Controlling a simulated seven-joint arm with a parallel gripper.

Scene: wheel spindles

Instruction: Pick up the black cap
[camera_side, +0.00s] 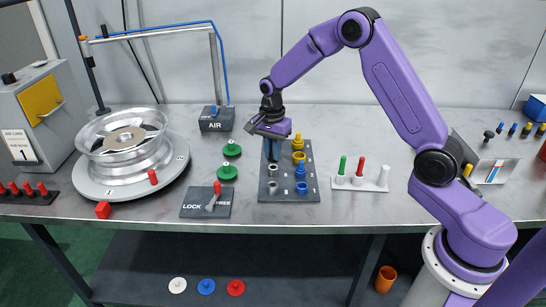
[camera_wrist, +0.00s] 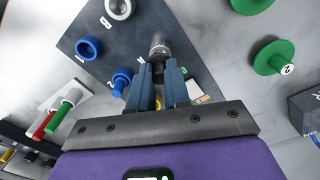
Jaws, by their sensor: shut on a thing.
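The black cap (camera_wrist: 160,45) shows in the wrist view as a dark grey-black round piece at the tips of my fingers. My gripper (camera_wrist: 159,68) is shut on it, with one blue-grey finger on each side. In the side view my gripper (camera_side: 271,158) points down over the left column of the dark board (camera_side: 290,215). The cap is hidden there behind the fingers. I cannot tell whether it still touches the board.
Yellow and blue pieces (camera_side: 301,172) stand close on the board's right column. Two green knobs (camera_side: 227,172) lie left of the board. A lock switch plate (camera_side: 206,203) and a wheel (camera_side: 125,145) are further left. A white rack (camera_side: 360,181) with coloured pegs stands right.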

